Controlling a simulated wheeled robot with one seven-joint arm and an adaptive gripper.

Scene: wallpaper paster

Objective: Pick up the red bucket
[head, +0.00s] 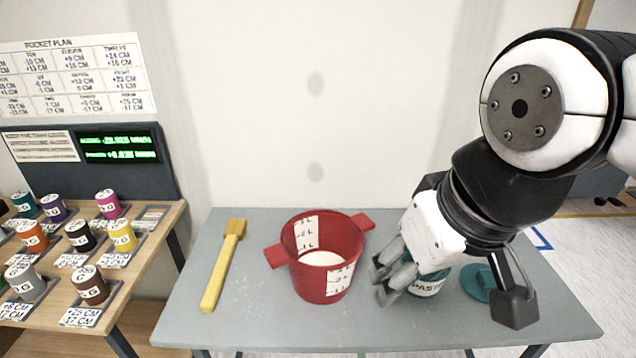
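The red bucket (310,282) stands upright on the grey table, near its middle. It has two side tabs, white measuring marks and something white inside at the bottom. My gripper (381,284) is just right of the bucket, its grey fingers pointing down and left beside the bucket's right wall. The fingers are close together in this view, and I cannot tell how far they are apart or whether they touch the bucket. Nothing is seen held between them.
A teal paste jar (430,284) stands partly hidden behind my gripper, with a teal lid (478,284) to its right. A yellow brush (222,265) lies left of the bucket. A wooden table (150,250) at left holds several coloured labelled pots. The grey table's (260,325) front is clear.

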